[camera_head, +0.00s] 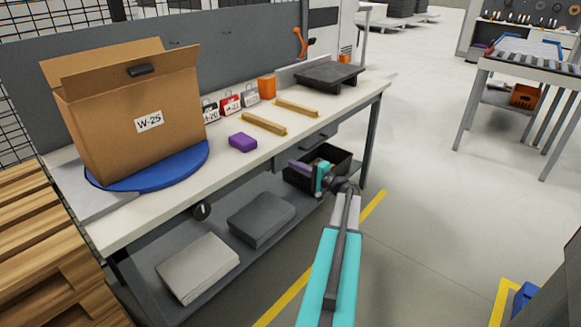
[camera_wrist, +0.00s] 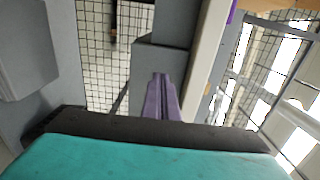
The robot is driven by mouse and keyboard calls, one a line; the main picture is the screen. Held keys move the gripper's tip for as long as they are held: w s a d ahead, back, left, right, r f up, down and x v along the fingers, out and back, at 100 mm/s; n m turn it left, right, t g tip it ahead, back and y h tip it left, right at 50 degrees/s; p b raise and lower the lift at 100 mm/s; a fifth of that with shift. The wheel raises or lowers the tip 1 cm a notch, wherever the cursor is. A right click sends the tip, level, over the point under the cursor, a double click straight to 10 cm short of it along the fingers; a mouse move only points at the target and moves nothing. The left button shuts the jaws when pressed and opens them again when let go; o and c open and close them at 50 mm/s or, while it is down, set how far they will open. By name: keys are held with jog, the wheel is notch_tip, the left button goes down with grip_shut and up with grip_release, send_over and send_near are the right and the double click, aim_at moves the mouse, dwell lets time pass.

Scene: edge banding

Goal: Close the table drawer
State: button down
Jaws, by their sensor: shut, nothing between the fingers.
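The table drawer (camera_head: 322,134) is a grey front with a dark handle under the workbench top, right of the middle in the head view. How far it stands out is hard to tell there. My gripper (camera_head: 294,164) has purple fingers and is in front of the bench, below and left of the drawer front in the picture. In the wrist view my gripper (camera_wrist: 161,78) shows its purple fingers together, with nothing between them. A grey box-like surface beside the fingertips there appears to be the drawer; I cannot tell whether they touch.
The workbench top (camera_head: 225,175) holds a cardboard box (camera_head: 140,110) on a blue turntable (camera_head: 165,178), a purple block (camera_head: 243,142) and wooden strips. A black crate (camera_head: 340,158) sits below, behind my wrist. A pallet stack (camera_head: 40,240) stands left.

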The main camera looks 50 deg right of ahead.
jog(key=s, duration=1)
jog(key=shift+a+b, duration=0.3)
jog(key=shift+b, duration=0.1)
